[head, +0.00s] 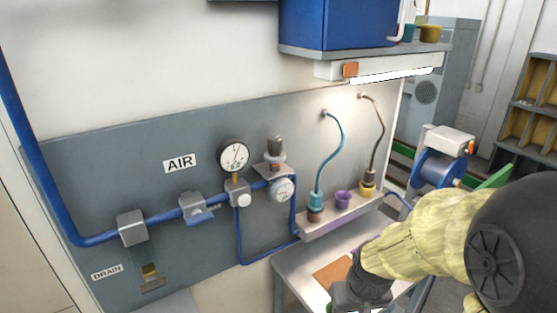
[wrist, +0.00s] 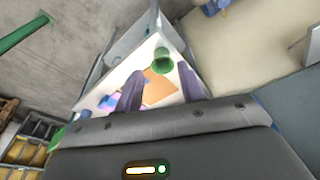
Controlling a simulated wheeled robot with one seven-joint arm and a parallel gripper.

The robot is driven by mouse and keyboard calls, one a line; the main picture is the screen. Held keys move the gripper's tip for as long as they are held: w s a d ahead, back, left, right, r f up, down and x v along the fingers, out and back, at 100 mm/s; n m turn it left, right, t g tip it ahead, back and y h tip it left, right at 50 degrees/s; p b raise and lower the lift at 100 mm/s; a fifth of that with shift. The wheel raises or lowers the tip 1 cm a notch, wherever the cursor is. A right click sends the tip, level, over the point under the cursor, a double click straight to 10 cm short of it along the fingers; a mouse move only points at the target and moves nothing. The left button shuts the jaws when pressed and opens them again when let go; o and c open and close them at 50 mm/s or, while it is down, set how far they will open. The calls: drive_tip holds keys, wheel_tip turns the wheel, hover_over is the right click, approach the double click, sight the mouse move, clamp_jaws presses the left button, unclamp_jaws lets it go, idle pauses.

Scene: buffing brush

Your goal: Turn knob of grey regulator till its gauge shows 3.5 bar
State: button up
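The regulator (head: 272,168) is mounted on the grey wall panel, right of the middle of the air line. Its dark grey knob (head: 275,145) points up, and its small white round gauge (head: 282,189) faces out below. The gauge's needle and numbers are too small to read. My gripper (head: 362,292) is low at the right of the head view, pointing down over the bench, well away from the knob; its fingertips are not clear there. In the wrist view my gripper (wrist: 158,72) has its two fingers spread apart with nothing held between them.
A larger gauge (head: 234,155) stands left of the regulator. A shelf (head: 345,212) with coloured cups and two hoses juts out to its right. A metal bench (head: 300,268) with a brown mat (head: 333,272) lies below. A blue cabinet (head: 335,22) hangs above.

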drive_tip(key=w+a+r+n+g+y+p, duration=0.1)
drive_tip(key=w+a+r+n+y+p, duration=0.2)
drive_tip(key=w+a+r+n+p, duration=0.35)
drive_tip(key=n+t+y+p, duration=0.3)
drive_tip(key=n+y+p, duration=0.35)
drive_tip(key=y, duration=0.35)
approach(276, 138)
drive_tip(key=v, duration=0.7)
drive_tip(key=shift+w+f+b, duration=0.2)
drive_tip(key=shift+w+b, duration=0.05)
drive_tip(key=shift+b, duration=0.1)
drive_tip(key=p+x, duration=0.2)
drive_tip(key=x, duration=0.3)
drive_tip(key=p+x, duration=0.2)
drive_tip(key=x, duration=0.4)
drive_tip(key=p+x, duration=0.3)
drive_tip(key=x, duration=0.2)
drive_tip(key=shift+s+a+f, duration=0.2)
drive_tip(key=shift+a+f, duration=0.15)
drive_tip(key=shift+a, duration=0.05)
drive_tip(key=shift+a+f+g, duration=0.2)
drive_tip(key=shift+a+g, duration=0.05)
drive_tip(key=shift+g, duration=0.05)
